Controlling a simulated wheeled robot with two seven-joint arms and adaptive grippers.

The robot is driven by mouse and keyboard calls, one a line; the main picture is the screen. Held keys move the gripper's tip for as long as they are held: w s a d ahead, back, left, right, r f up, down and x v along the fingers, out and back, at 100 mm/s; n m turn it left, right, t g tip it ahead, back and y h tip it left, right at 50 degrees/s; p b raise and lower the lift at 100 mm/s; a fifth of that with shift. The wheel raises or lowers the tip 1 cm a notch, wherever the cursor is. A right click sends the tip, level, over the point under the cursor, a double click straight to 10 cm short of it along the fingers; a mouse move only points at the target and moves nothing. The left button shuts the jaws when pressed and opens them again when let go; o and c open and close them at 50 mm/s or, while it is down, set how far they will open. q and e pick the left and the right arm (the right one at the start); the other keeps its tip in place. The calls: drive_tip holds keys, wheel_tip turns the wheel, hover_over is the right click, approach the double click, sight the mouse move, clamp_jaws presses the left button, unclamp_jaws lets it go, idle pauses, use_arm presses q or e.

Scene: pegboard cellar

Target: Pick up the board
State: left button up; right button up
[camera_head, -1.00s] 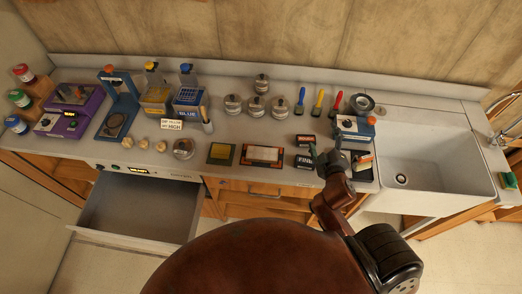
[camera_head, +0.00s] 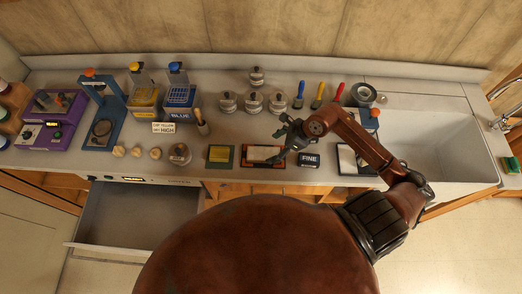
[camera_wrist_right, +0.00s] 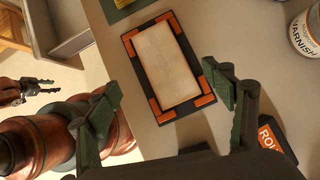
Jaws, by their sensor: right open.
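The board (camera_head: 262,154) is a pale rectangle lying flat in a dark tray with orange corner pieces on the counter. In the right wrist view the board (camera_wrist_right: 166,68) lies ahead, between the finger lines. My right gripper (camera_head: 286,140) is open and empty, above the right end of the tray, apart from the board. In the right wrist view its green fingers (camera_wrist_right: 167,80) are spread wide on either side. A copper arm with a small dark gripper (camera_wrist_right: 28,90), apparently my left one, shows at the left edge there; its opening is unclear.
A black block marked FINE (camera_head: 309,160) lies right of the tray. A green mat with a yellow block (camera_head: 220,155) lies left of it. Several grey-lidded cans (camera_head: 253,103) stand behind. An open drawer (camera_head: 140,217) juts out front left; a sink (camera_head: 430,145) is at right.

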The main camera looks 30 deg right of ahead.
sight(264, 154)
drive_tip(key=shift+w+d+f, duration=0.1)
drive_tip(key=shift+w+f, duration=0.05)
drive_tip(key=shift+f, duration=0.45)
drive_tip(key=shift+w+f, duration=0.1)
drive_tip(key=shift+f, duration=0.5)
drive_tip(key=shift+w+f+p, duration=0.1)
drive_tip(key=shift+f+p, duration=0.15)
drive_tip(key=shift+p, duration=0.05)
drive_tip(key=x, duration=0.2)
drive_tip(key=p+x, duration=0.1)
drive_tip(key=x, duration=0.1)
drive_tip(key=shift+w+a, duration=0.15)
drive_tip(key=shift+a, duration=0.2)
drive_tip(key=shift+w+a+f, duration=0.1)
drive_tip(key=shift+a+f, duration=0.05)
drive_tip(key=shift+f, duration=0.15)
use_arm(q)
drive_tip(key=shift+s+r, duration=0.2)
drive_tip(key=shift+r, duration=0.6)
use_arm(e)
drive_tip(key=shift+c, duration=0.2)
use_arm(q)
drive_tip(key=shift+w, duration=0.1)
use_arm(e)
drive_tip(key=c, duration=1.4)
